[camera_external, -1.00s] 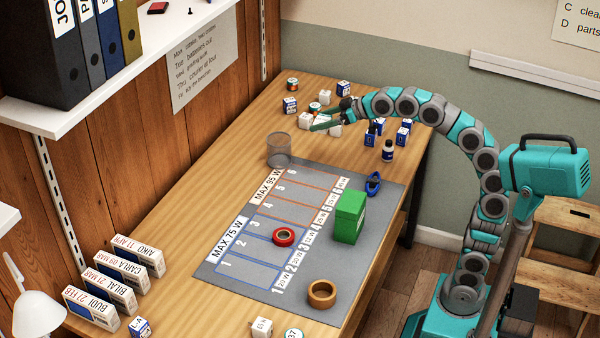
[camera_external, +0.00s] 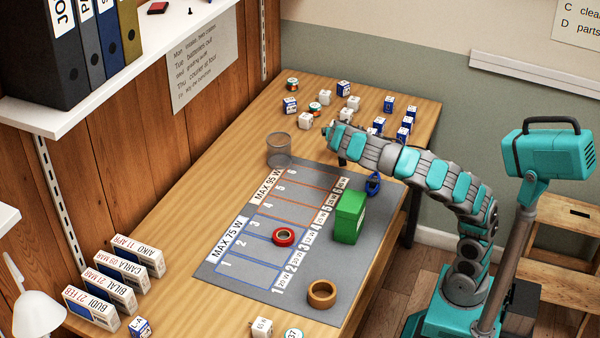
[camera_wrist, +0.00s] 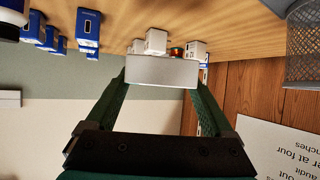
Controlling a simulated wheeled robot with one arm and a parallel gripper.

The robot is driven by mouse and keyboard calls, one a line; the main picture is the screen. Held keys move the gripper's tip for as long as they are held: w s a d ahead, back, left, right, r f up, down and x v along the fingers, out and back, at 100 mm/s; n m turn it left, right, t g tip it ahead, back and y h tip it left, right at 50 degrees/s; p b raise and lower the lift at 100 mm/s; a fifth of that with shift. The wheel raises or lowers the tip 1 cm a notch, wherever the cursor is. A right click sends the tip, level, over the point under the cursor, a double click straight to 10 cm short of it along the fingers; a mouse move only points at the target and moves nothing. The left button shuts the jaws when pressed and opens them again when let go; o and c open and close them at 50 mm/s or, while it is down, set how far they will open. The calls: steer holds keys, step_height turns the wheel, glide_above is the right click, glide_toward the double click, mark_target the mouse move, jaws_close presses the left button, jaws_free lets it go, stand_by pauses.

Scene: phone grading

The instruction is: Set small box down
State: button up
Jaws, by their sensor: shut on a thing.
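A small pale box (camera_wrist: 162,71) with a plain face sits between the fingertips of my gripper (camera_wrist: 162,76) in the wrist view. My gripper is shut on it. In the external view my gripper (camera_external: 334,138) is over the table near the back edge of the grey mat (camera_external: 235,270), to the right of the mesh cup (camera_external: 279,150). I cannot tell how high the box is above the table.
Several white boxes (camera_external: 305,121) and blue-and-white boxes (camera_external: 408,122) stand on the back of the table (camera_external: 330,92). A green box (camera_external: 349,218), a red tape roll (camera_external: 284,237) and a brown tape roll (camera_external: 321,294) are on the mat. The numbered mat cells are mostly clear.

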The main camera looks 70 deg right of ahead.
mark_target(336, 158)
steer(key=shift+s+d+f, duration=0.15)
steer(key=shift+f, duration=0.45)
steer(key=shift+f+p, duration=0.3)
steer(key=shift+f, duration=3.2)
steer(key=shift+f, duration=0.1)
steer(key=o, duration=1.1)
steer(key=shift+r, duration=0.25)
steer(key=b+v, duration=0.1)
steer(key=v, duration=1.1)
